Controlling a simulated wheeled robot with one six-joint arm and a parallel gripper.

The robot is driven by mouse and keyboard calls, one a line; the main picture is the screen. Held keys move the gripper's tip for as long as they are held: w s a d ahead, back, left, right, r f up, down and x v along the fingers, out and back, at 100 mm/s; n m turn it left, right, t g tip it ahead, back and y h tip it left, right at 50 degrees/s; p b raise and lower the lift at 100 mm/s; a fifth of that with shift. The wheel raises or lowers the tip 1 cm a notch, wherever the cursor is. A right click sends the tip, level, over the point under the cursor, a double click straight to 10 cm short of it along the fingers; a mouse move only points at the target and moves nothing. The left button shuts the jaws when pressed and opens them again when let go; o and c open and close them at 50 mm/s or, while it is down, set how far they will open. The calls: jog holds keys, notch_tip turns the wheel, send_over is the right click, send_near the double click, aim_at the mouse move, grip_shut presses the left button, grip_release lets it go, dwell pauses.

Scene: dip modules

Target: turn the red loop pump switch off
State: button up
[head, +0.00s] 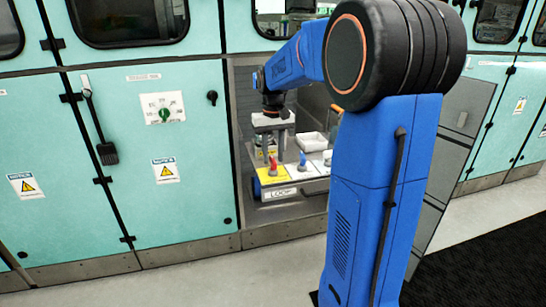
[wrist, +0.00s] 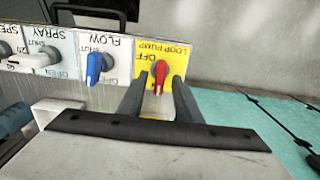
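The red loop pump switch (wrist: 160,76) sits on a yellow plate (wrist: 181,54) lettered LOOP PUMP and OFF, upside down in the wrist view. Its lever points down the picture toward my gripper, away from the OFF lettering. My gripper (wrist: 159,84) is open, with one dark finger on each side of the lever and gaps visible between. I cannot tell whether the fingertips reach the lever's depth. In the head view, the red switch (head: 273,166) shows small on the panel, below my gripper (head: 273,149).
A blue FLOW switch (wrist: 95,68) is beside the yellow plate, with a white-handled SPRAY switch (wrist: 40,58) farther left. A white tray (head: 313,142) stands behind the panel in the recess. Teal cabinet doors (head: 150,190) flank the recess.

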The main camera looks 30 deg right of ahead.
jog(key=shift+f, duration=0.4)
grip_shut()
